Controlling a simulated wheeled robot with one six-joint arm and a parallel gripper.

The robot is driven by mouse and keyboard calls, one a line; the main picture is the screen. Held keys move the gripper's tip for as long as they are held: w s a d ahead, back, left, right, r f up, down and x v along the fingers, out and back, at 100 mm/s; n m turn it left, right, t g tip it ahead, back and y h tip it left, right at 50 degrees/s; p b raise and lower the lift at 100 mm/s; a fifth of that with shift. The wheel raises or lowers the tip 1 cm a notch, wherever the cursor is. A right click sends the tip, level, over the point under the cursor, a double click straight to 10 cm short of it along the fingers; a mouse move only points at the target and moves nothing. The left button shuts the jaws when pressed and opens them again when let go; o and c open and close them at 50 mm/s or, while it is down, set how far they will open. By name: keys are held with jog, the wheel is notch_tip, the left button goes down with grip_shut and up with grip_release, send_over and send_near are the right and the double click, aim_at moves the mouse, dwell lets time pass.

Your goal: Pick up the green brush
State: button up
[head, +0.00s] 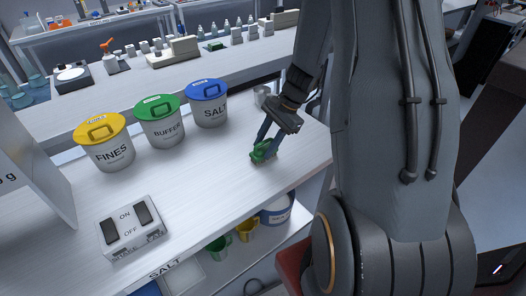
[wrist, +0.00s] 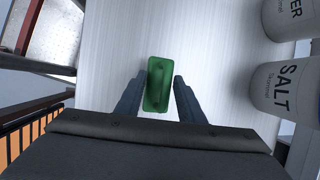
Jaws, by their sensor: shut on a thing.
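The green brush (head: 262,153) is at the right part of the white bench top, near its front edge, in the head view. In the wrist view the brush (wrist: 157,86) is a green block, longer than wide, in the middle. My gripper (head: 267,142) points down, with its two dark fingers on either side of the brush. In the wrist view my gripper (wrist: 160,77) is shut on it, and the fingers hide part of its sides. I cannot tell whether the brush touches the bench.
Buckets labelled FINES (head: 107,150), BUFFER (head: 162,128) and SALT (head: 210,108) stand along the bench's back, with yellow, green and blue lids. An ON/OFF switch box (head: 132,228) is at the front left. The bench between them and the brush is clear.

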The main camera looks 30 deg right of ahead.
aim_at(265, 151)
notch_tip(265, 151, up, 10)
jog(key=b, duration=0.1)
jog(key=shift+b, duration=0.3)
dwell(0.3)
